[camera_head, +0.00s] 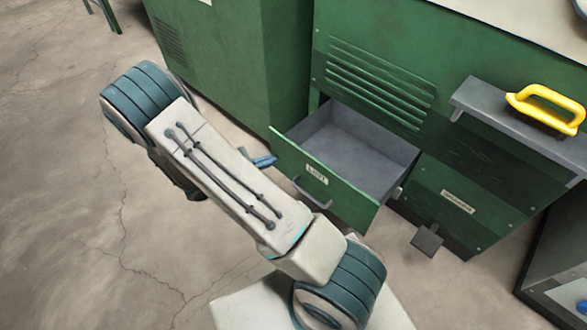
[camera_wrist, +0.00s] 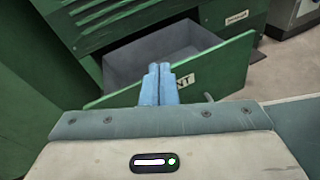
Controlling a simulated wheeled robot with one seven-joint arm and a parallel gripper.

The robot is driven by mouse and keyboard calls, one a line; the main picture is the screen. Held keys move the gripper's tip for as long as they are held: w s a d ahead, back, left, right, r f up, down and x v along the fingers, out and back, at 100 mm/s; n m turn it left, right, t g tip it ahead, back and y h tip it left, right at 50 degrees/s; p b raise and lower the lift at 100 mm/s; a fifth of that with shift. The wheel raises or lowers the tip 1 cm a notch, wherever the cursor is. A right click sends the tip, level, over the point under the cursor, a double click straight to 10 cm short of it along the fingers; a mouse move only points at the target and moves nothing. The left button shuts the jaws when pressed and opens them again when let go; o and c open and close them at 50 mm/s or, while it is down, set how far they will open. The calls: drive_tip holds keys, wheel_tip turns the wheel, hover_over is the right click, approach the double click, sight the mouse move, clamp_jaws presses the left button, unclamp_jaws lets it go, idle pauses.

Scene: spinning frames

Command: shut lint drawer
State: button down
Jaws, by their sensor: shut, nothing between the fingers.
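The lint drawer (camera_head: 325,185) is pulled open from the green machine. Its green front carries a white label and a grey bar handle, and its grey inside looks empty. In the wrist view, the drawer front (camera_wrist: 215,68) runs slantwise behind my fingers, with the label partly covered. My gripper (camera_wrist: 159,72) has its two blue fingers together with nothing between them. In the head view, the blue fingertips (camera_head: 264,161) show left of the drawer front, near its left end. I cannot tell whether they touch it.
The green machine (camera_head: 375,85) has louvres above the drawer. A grey shelf (camera_head: 480,105) with a yellow-handled tool (camera_head: 545,106) juts out at right. A dark pedal (camera_head: 427,238) sits low at right. Another green cabinet (camera_head: 215,60) stands left. Concrete floor (camera_head: 60,170) is clear at left.

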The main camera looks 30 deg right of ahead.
wheel_tip(320, 180, down, 12)
drive_tip(key=w+a+f+n+t+h+b, duration=0.1)
drive_tip(key=w+a+n+t+b, duration=0.1)
drive_tip(key=n+t+b, duration=0.25)
drive_tip(key=b, duration=0.3)
approach(301, 151)
drive_tip(key=shift+n+t, duration=0.25)
drive_tip(key=shift+n, duration=0.2)
drive_tip(key=x, duration=0.6)
drive_tip(key=shift+f, duration=0.2)
drive_tip(key=shift+d+r, duration=0.1)
drive_tip(key=shift+d, duration=0.3)
drive_tip(key=shift+a, duration=0.1)
